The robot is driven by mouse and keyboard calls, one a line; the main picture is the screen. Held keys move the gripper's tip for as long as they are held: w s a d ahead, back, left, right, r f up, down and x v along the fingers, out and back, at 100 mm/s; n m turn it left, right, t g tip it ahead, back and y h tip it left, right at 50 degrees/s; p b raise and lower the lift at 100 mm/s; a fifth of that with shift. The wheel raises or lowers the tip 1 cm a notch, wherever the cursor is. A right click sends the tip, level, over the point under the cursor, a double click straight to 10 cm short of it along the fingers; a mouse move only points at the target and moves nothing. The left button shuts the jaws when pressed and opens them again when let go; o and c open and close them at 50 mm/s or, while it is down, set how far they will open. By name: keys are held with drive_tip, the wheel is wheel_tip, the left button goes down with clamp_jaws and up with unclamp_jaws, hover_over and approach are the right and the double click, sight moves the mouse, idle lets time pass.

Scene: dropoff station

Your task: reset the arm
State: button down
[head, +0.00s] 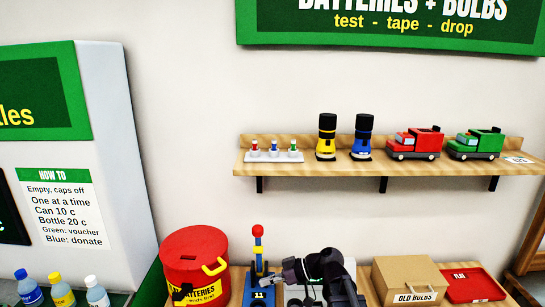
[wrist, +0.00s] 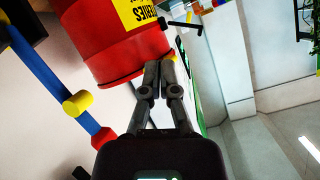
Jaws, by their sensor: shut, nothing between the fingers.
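My arm shows at the bottom middle of the head view, above the table's back part, folded with the gripper (head: 288,272) pointing left. In the wrist view my gripper (wrist: 160,68) has its two grey fingers together with nothing between them. Beyond the fingertips is the red batteries bin (wrist: 110,45), tilted in this picture. The same red bin (head: 195,257) stands left of my gripper in the head view, with a yellow handle and label. I cannot tell the exact gap between fingertips and bin.
A blue post with a yellow and red top (head: 258,252) stands between bin and arm. To the right are an old bulbs box (head: 408,275) and a red tray (head: 470,283). A wall shelf (head: 385,170) with toy trucks hangs above. Bottles (head: 62,289) stand lower left.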

drive_tip(key=s+d+f+m+h, duration=0.2)
drive_tip(key=d+f+m+h, duration=0.1)
drive_tip(key=d, duration=0.3)
drive_tip(key=s+d+f+m+h, duration=0.2)
drive_tip(key=d+f+m+h, duration=0.2)
drive_tip(key=d+m+h, duration=0.1)
drive_tip(key=s+d+f+m+h, duration=0.2)
drive_tip(key=d+f+m+h, duration=0.2)
drive_tip(key=d+h, duration=0.1)
drive_tip(key=shift+s+d+f+m, duration=0.1)
drive_tip(key=shift+s+d+m, duration=0.1)
drive_tip(key=shift+d, duration=0.25)
drive_tip(key=shift+s+d+f+m, duration=0.1)
drive_tip(key=shift+s+d+m, duration=0.1)
drive_tip(key=shift+d, duration=0.25)
drive_tip(key=shift+d+m, duration=0.3)
drive_tip(key=shift+d, duration=0.2)
